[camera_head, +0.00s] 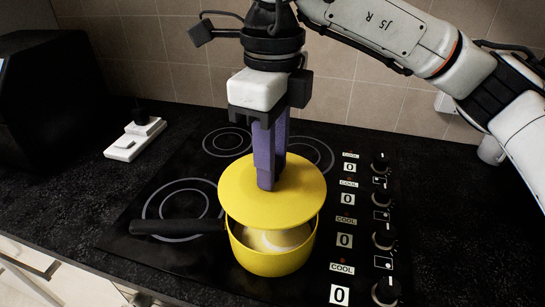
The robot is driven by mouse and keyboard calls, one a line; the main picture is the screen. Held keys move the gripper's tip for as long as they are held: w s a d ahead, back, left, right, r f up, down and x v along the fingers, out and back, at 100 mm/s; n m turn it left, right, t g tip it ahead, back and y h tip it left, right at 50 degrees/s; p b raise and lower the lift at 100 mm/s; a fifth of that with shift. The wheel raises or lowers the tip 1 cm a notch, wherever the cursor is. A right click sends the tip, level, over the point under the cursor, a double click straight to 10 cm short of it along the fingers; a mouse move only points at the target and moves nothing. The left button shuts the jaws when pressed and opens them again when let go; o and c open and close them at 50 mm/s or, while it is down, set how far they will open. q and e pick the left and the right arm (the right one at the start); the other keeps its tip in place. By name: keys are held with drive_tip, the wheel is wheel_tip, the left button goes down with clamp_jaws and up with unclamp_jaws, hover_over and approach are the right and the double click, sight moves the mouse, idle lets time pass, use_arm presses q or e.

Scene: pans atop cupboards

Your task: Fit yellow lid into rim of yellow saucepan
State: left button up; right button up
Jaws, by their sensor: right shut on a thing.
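The yellow saucepan (272,263) stands on the cooktop with its black handle (179,226) pointing left. The yellow lid (289,206) is over the back of the saucepan, and the front part of the pan's pale inside shows below it. The lid looks shifted back and sits higher than the pan's front rim; whether it touches the rim at the back is hidden. My right gripper (267,185), with purple fingers, comes down from above and is shut at the lid's middle. The lid's knob is hidden by the fingers. My left gripper is not in view.
The black cooktop (160,246) has ring markings and several knobs (384,237) along its right side. A white power strip (134,140) with a black plug lies at the left. A dark box (45,90) stands at the back left. The tiled wall (345,75) is behind.

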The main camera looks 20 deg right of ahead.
drive_tip(key=shift+f+b, duration=1.65)
drive_tip(key=shift+f, duration=0.7)
drive_tip(key=shift+f+b, duration=1)
drive_tip(key=shift+b, duration=0.1)
drive_tip(key=o, duration=1.2)
